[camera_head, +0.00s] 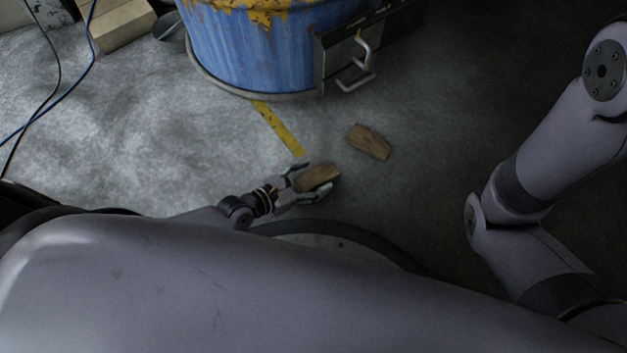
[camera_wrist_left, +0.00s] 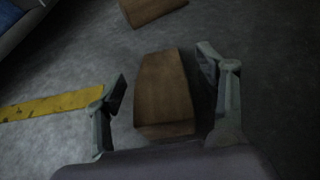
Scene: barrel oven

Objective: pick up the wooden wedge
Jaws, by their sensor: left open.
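A brown wooden wedge (camera_head: 317,177) lies at my left gripper (camera_head: 308,184) in the head view. In the left wrist view this wedge (camera_wrist_left: 163,96) sits between the two spread fingers of the left gripper (camera_wrist_left: 168,92). A dark gap shows on each side of it, so the fingers look apart from it. A second wooden wedge (camera_head: 369,142) lies on the floor farther right and away from the gripper. It also shows at the top of the left wrist view (camera_wrist_left: 150,10). The right gripper is not in view.
A blue barrel (camera_head: 250,48) with a black door and metal handle (camera_head: 357,66) stands beyond the wedges. A yellow strip (camera_head: 279,129) runs along the floor. Cables (camera_head: 50,98) and a wooden block (camera_head: 122,24) are at upper left. The floor around the wedges is clear.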

